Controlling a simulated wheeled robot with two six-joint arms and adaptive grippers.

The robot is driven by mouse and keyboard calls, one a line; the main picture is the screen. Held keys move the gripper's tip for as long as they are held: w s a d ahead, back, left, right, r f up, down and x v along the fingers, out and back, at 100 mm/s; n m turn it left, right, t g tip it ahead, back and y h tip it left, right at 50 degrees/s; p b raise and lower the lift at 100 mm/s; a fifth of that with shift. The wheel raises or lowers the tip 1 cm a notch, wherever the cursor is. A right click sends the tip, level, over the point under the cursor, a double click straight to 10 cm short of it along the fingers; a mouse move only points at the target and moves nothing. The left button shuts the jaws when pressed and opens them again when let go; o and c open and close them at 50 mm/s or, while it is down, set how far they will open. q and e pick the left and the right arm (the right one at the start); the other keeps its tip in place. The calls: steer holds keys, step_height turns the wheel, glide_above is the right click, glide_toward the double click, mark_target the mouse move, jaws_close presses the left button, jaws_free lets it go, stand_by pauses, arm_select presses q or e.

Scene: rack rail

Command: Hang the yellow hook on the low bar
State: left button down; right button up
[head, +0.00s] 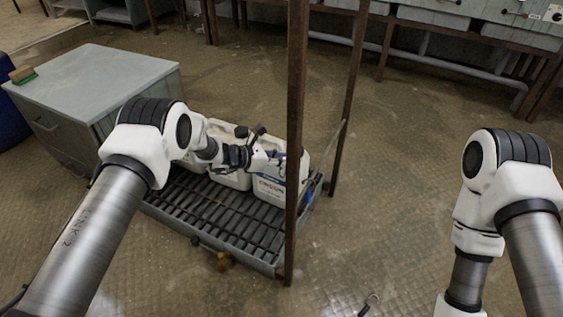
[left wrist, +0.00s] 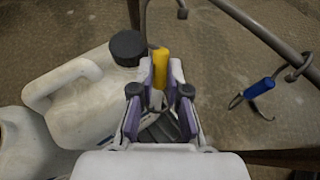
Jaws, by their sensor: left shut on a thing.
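My left gripper (left wrist: 160,90) is shut on the yellow handle of the hook (left wrist: 160,66). Thin grey metal runs up from beside the handle past the top edge, and a short curved end shows to the right of it; the part between is out of view. The low grey bar (left wrist: 262,36) slants down to the right, apart from the handle in the left wrist view. In the head view the bar (head: 332,152) runs beside my left gripper (head: 282,162), where the yellow hook cannot be made out. My right gripper is out of the head view.
A blue-handled hook (left wrist: 260,88) hangs on the bar at right. White jugs (head: 270,188) stand on a slatted tray (head: 215,215) close to my left gripper. A brown post (head: 296,110) rises in front. A grey cabinet (head: 100,80) is at left. Open floor lies right of the rack.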

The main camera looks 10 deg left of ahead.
arm_select(q)
steer(key=s+d+f+p, duration=0.1)
steer(key=s+d+f, duration=0.1)
steer(key=d, duration=0.6)
steer(key=shift+s+f+t, duration=0.15)
steer(key=shift+s+t, duration=0.15)
steer(key=shift+s, duration=0.25)
steer(key=c, duration=1.1)
jaws_free()
